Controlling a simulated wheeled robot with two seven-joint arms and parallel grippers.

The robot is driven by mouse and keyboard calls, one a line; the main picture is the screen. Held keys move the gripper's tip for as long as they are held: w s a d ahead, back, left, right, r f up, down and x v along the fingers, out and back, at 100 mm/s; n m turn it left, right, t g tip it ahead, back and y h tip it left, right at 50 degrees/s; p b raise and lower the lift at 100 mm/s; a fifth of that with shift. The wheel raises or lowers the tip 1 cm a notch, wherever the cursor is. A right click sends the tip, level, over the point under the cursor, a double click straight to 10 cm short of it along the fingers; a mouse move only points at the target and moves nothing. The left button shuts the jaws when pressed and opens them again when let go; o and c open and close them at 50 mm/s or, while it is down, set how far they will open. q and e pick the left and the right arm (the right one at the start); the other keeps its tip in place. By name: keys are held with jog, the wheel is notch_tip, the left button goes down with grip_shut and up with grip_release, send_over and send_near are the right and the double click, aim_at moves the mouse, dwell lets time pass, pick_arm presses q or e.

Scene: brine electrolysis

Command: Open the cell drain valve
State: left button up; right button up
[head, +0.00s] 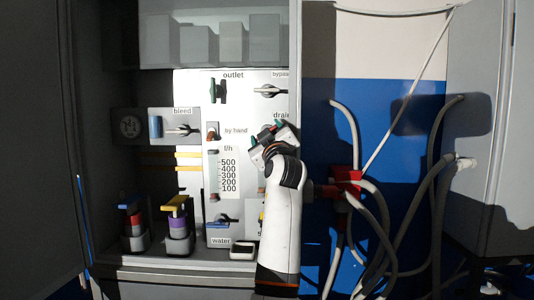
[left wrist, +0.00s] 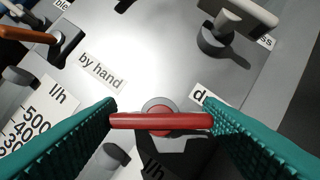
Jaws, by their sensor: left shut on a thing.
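The drain valve has a red bar handle (left wrist: 162,121) on a round grey hub, beside a partly covered label starting with "d" in the left wrist view. My left gripper (left wrist: 160,122) is shut on this handle, with one teal ribbed finger at each end of the bar. The bar lies crosswise between the fingers. In the head view my left gripper (head: 267,135) is at the panel just below the "drain" label (head: 282,115) and hides the valve. My right gripper is not in view.
Nearby are the bypass valve (head: 270,91), the outlet valve (head: 217,91), the "by hand" valve (head: 212,131) and a flow scale (head: 222,180). The bleed valve (head: 180,130) is further left. Hoses (head: 375,215) and a red fitting (head: 346,175) crowd the right side. Cabinet walls flank the panel.

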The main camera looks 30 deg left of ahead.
pick_arm(q)
jog(key=shift+n+g+h+p, duration=0.15)
jog(key=shift+n+g+p, duration=0.75)
jog(key=shift+n, duration=2.1)
jog(key=shift+n+g+h+p, duration=0.2)
jog(key=shift+n+g, duration=1.2)
jog(key=shift+n, duration=1.9)
jog(key=o, duration=1)
jog(key=shift+d, duration=0.1)
jog(key=b+v, duration=0.4)
jog(key=v, duration=0.8)
jog(key=shift+r, duration=0.1)
